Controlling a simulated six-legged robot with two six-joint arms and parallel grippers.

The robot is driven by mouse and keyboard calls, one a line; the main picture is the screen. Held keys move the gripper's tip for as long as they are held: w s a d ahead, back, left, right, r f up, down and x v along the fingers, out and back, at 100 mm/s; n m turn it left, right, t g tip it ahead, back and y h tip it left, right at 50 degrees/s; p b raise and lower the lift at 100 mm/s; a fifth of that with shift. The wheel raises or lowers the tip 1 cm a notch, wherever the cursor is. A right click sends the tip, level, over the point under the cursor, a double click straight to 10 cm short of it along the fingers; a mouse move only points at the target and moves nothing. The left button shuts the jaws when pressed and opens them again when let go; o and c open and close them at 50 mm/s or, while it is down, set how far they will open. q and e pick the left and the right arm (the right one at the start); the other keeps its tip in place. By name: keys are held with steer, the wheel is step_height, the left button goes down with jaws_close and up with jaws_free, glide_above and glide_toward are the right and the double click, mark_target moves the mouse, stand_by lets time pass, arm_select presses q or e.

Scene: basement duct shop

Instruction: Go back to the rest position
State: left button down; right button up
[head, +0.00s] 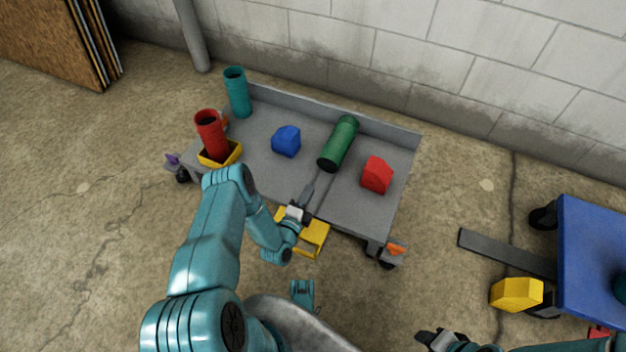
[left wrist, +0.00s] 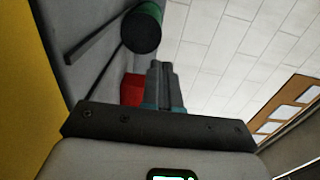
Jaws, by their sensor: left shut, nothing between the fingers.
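My left gripper (head: 309,188) is shut and empty, over the front edge of a grey flatbed cart (head: 262,162). In the left wrist view its two fingers (left wrist: 160,82) lie together with nothing between them. My right gripper (head: 432,338) shows only in part at the bottom edge of the head view, apart from the cart; its jaw opening cannot be made out.
The cart holds a teal tube (head: 237,92), a red tube (head: 211,135) in a yellow holder, a blue block (head: 286,141), a green cylinder (head: 339,143) and a red block (head: 377,175). A yellow holder (head: 316,240) is at its front. A blue cart (head: 590,240) stands right.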

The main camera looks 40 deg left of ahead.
arm_select(q)
steer(key=shift+v, duration=1.05)
steer(key=w+d+r+m+t+h, duration=0.1)
steer(key=w+d+r+h, duration=0.1)
steer(key=w+d+r, duration=0.3)
steer(key=w+d+r+m+t+h, duration=0.1)
steer(key=w+d+r+m+h, duration=0.1)
steer(key=w+r, duration=0.35)
steer(key=s+d+r+n+g+h, duration=0.25)
steer(key=d+g, duration=0.25)
steer(key=d, duration=0.3)
steer(key=s+d+f+n+g+h, duration=0.1)
steer(key=s+d+f+n+g, duration=0.2)
steer(key=s+n+g, duration=0.7)
steer(key=s+d+f+n+g, duration=0.3)
steer(key=s+n, duration=0.5)
steer(key=s, duration=0.6)
step_height(320, 180, up, 35)
steer(key=s+d+g+p, duration=0.1)
steer(key=s+d+p, duration=0.1)
steer(key=p, duration=3.3)
steer(key=shift+s+p, duration=0.3)
steer(key=shift+p, duration=0.05)
arm_select(e)
step_height(320, 180, up, 36)
steer(key=s+a+g, duration=0.1)
steer(key=s, duration=0.1)
steer(key=shift+s+a+f+n, duration=0.25)
steer(key=shift+s+a+n, duration=0.05)
steer(key=shift+s+a, duration=0.1)
